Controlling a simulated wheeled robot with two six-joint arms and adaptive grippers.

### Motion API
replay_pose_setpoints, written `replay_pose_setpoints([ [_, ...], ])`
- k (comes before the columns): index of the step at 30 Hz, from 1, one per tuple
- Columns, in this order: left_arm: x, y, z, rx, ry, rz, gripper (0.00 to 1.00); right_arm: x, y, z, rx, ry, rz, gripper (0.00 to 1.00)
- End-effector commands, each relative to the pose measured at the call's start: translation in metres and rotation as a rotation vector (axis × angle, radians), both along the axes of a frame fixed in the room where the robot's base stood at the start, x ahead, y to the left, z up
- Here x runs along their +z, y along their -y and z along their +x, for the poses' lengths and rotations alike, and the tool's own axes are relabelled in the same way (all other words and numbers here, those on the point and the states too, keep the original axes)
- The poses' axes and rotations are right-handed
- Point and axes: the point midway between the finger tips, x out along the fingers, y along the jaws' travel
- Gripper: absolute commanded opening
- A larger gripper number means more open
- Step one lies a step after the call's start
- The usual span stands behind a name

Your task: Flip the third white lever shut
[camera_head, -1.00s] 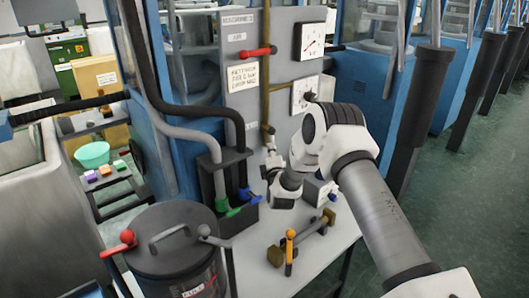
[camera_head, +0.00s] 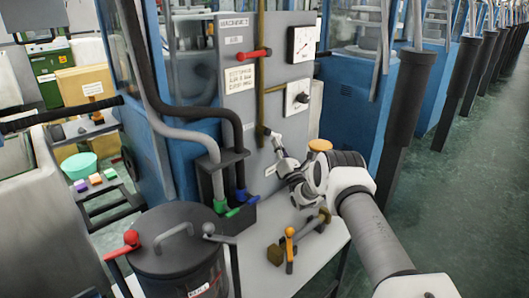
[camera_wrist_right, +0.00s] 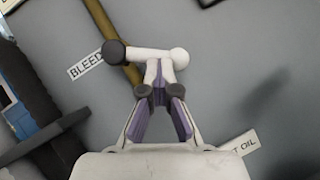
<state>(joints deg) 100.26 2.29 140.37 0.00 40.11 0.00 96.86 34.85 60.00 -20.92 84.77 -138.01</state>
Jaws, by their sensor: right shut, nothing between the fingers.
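The white lever (camera_wrist_right: 150,54) has a dark hub and a white ball end. In the right wrist view it slants away from the line of a brass pipe (camera_wrist_right: 128,66). My right gripper (camera_wrist_right: 160,80) is shut and empty, with its fingertips right at the lever's middle, seemingly touching it. In the head view the lever (camera_head: 274,140) is small, low on the grey panel, and slants down to the right from its hub. My right gripper (camera_head: 284,158) is just below it and partly covers it. My left gripper is not in view.
A "BLEED" label (camera_wrist_right: 85,65) is beside the pipe. Hoses run into a dark holder (camera_head: 243,212) at left. A dark drum (camera_head: 178,245) and a brass-ended tool (camera_head: 305,236) are in front.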

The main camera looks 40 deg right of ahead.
Motion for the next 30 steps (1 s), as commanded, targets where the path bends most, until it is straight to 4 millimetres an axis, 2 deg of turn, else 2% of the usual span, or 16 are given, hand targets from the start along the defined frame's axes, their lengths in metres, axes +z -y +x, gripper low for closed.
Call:
replay_pose_setpoints([
  [12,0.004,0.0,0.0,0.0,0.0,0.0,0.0,0.014,0.017,0.001,0.0,0.0,0.003,0.0],
  [30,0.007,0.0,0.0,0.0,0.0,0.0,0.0,0.022,0.022,0.002,0.0,0.0,0.004,0.0],
])
